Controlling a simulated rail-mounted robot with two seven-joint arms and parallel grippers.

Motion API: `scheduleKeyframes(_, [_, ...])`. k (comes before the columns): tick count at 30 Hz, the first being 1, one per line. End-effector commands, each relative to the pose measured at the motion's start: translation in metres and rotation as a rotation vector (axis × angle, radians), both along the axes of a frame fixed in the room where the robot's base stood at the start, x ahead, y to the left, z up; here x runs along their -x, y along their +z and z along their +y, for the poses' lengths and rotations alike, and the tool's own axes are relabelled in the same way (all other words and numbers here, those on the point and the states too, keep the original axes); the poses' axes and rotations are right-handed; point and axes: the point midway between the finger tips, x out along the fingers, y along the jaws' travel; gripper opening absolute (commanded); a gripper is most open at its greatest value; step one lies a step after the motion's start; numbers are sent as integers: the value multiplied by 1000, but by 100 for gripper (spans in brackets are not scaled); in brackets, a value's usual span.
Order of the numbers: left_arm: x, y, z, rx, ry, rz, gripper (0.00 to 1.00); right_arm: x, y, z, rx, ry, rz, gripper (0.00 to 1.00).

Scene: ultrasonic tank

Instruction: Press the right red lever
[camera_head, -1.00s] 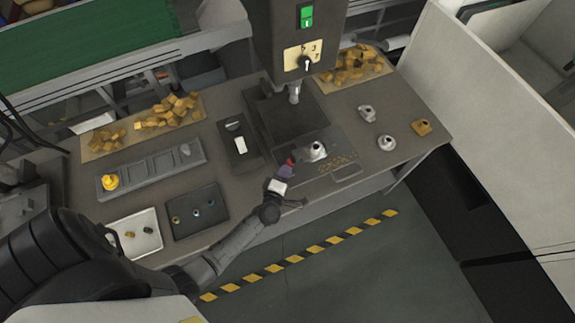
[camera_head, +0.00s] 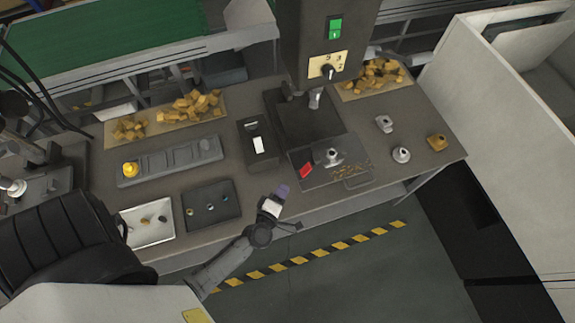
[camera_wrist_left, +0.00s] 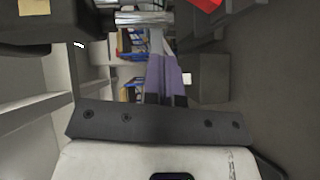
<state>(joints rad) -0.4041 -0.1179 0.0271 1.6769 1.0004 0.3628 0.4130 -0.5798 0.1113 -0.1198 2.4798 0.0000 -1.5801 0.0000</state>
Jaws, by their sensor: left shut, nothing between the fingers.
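A red lever (camera_head: 305,171) sits at the left front of the metal plate (camera_head: 330,176) below the drill-press-like machine (camera_head: 326,40). A red edge of it shows at the top of the left wrist view (camera_wrist_left: 205,4). My left gripper (camera_head: 283,190) has purple fingertips and is shut and empty. It is in front of and to the left of the red lever, apart from it, by the table's front edge. The purple fingers (camera_wrist_left: 163,75) are together in the left wrist view. My right gripper is not in view.
A silver part (camera_head: 332,157) stands on the plate, with golden chips beside it. A black box (camera_head: 258,145) stands left of the lever. A black tray (camera_head: 210,207) and a white tray (camera_head: 148,222) lie further left. Open floor lies before the table.

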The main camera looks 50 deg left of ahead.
Motion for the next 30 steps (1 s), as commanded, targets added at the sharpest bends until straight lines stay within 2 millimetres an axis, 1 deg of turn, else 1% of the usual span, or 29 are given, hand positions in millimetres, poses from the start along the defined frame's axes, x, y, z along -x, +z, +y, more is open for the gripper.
scheduleKeyframes(1, [7, 1, -3, 1, 0, 1, 0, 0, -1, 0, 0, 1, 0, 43])
scheduleKeyframes(3, [12, 4, -6, 1, 0, 1, 0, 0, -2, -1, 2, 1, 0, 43])
scheduleKeyframes(9, [22, 9, -10, 0, -1, 0, 0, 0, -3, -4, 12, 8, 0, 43])
scheduleKeyframes(30, [23, 9, -11, -2, -1, 1, 0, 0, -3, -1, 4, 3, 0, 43])
